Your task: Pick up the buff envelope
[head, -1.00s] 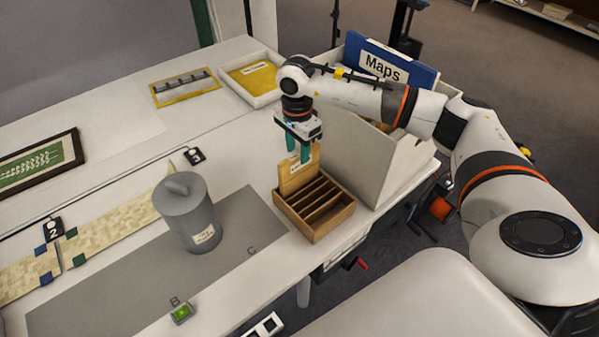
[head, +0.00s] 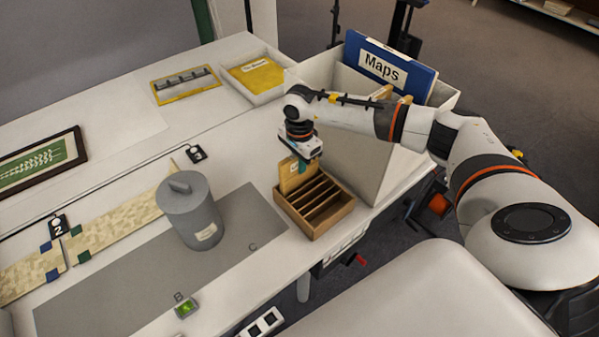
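A buff envelope (head: 289,181) with a small white label stands upright in the rear slot of a wooden slotted rack (head: 327,224). My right gripper (head: 303,166) points down at the envelope's upper part, its teal fingers overlapping the envelope's top and right side in the head view. Most of the fingers are hidden behind the gripper body and against the envelope, so I cannot tell whether they are closed on it. My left gripper is not in view.
A tall pale box (head: 349,150) holding a blue Maps folder (head: 388,70) stands right of the rack. A grey lidded canister (head: 190,215) stands on a grey mat (head: 115,298) to the left. A yellow envelope (head: 257,73) lies in a white tray (head: 284,86) behind.

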